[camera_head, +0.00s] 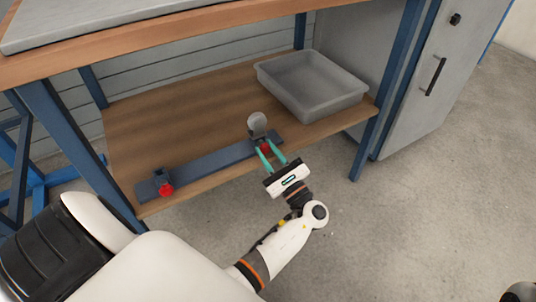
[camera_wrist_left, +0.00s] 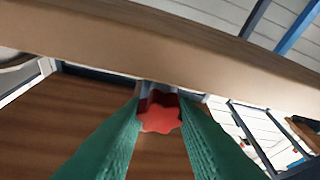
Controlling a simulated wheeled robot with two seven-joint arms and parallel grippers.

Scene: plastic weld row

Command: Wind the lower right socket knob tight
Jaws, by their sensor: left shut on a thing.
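The right red knob (camera_head: 266,147) sits at the right end of a dark grey bar (camera_head: 212,168) on the lower wooden shelf. My left gripper (camera_head: 270,153) reaches in from the front with its green fingers around this knob. In the left wrist view the star-shaped red knob (camera_wrist_left: 160,114) shows between the two fingers, which are shut on it. A round grey piece (camera_head: 257,122) stands upright just behind the knob. A second red knob (camera_head: 166,189) is at the bar's left end.
A grey plastic bin (camera_head: 312,84) stands on the shelf at the back right. The upper worktop edge (camera_head: 190,32) hangs above the shelf, and blue legs (camera_head: 388,90) stand at its sides. A grey cabinet (camera_head: 425,90) is at the right. The shelf behind the bar is clear.

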